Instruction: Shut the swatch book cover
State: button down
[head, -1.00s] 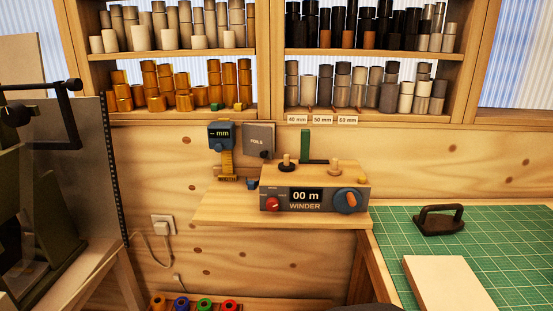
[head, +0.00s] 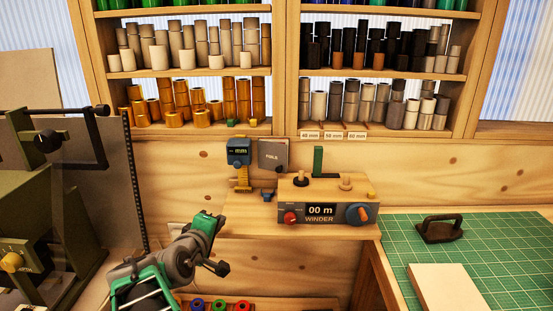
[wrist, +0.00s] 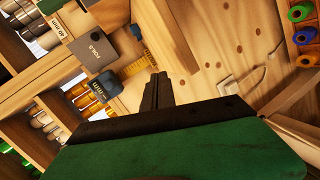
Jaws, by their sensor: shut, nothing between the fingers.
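The swatch book (head: 273,154) is a flat grey book with FOILS lettering, upright against the wooden wall behind the small shelf. It also shows at upper left in the wrist view (wrist: 95,55), with a dark knob near one edge. I cannot tell how far its cover stands open. My gripper (wrist: 157,84) shows in the wrist view as two dark fingers together, with nothing between them. It is apart from the book, and its fingers point toward the wall. In the head view my arm is at lower centre-left, below and left of the book; the fingertips are not clear there.
A winder (head: 325,205) stands on the wooden shelf (head: 245,222), right of the book. A blue gauge (head: 239,152) hangs just left of the book. A green cutting mat (head: 500,245) lies at right, and a dark green machine (head: 40,200) stands at left.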

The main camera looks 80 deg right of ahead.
aim_at(281, 170)
jog(key=s+d+r+g+h, duration=0.3)
jog(key=s+d+r, duration=0.2)
jog(key=s+r, duration=0.3)
jog(key=shift+n, duration=0.3)
jog(key=d+p, duration=0.1)
jog(key=d, duration=0.3)
jog(key=s+d+f+p, duration=0.1)
jog(key=d, duration=0.3)
jog(key=s+d+f+p, duration=0.1)
jog(key=d+p, duration=0.1)
jog(key=d, duration=0.3)
jog(key=shift+s, duration=0.2)
jog(key=shift+s+d, duration=0.5)
jog(key=shift+d, duration=0.05)
jog(key=shift+a, duration=0.1)
